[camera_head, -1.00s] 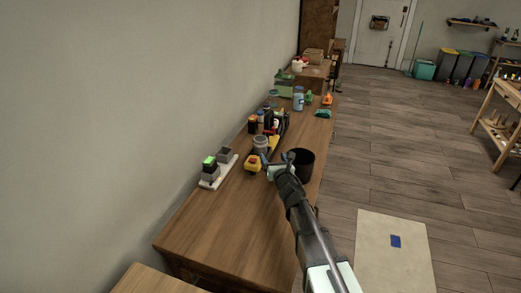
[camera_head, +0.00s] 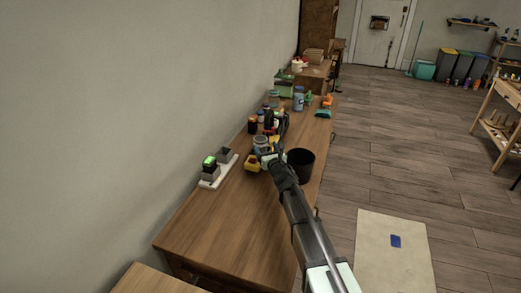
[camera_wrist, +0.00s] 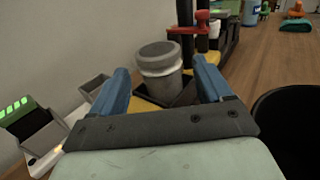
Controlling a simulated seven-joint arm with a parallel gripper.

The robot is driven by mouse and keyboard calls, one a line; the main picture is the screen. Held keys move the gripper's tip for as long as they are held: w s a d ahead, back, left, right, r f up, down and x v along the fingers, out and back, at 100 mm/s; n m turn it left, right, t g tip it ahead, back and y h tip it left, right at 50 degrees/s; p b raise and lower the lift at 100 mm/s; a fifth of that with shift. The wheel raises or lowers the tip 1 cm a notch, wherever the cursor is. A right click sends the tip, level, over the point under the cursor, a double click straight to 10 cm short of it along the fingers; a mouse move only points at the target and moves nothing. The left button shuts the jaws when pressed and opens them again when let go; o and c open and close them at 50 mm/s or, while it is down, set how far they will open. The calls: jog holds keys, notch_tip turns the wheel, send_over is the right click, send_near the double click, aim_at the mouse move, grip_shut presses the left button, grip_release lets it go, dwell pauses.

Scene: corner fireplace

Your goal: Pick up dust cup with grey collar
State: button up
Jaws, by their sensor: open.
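The dust cup (camera_wrist: 160,68) is a grey, translucent cylinder with a grey collar and lid. It stands upright in a dark square tray (camera_wrist: 180,96) on a yellow base (camera_wrist: 122,57). In the head view the cup (camera_head: 260,142) is on the wooden bench, just beyond my gripper (camera_head: 271,157). In the wrist view my gripper (camera_wrist: 161,78) is open, with one blue finger on each side of the cup. The cup shows between and beyond the fingers. I cannot tell whether either finger touches it. The gripper's dark crossbar hides the near part of the tray.
A black bin (camera_head: 300,165) stands close to the right of my gripper. A white base with grey boxes and green lights (camera_head: 210,170) is to the left, by the wall. Bottles and tools (camera_head: 275,118) crowd the bench beyond. The near bench top (camera_head: 215,225) is clear.

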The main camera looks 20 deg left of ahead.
aim_at(263, 143)
jog(key=shift+r+x, duration=0.15)
jog(key=shift+x, duration=1.15)
jog(key=shift+r+x, duration=0.15)
jog(key=shift+x, duration=1.15)
jog(key=shift+s+a, duration=0.1)
jog(key=shift+a, duration=0.05)
jog(key=c, duration=0.9)
jog(key=shift+o, duration=0.2)
notch_tip(263, 143, up, 18)
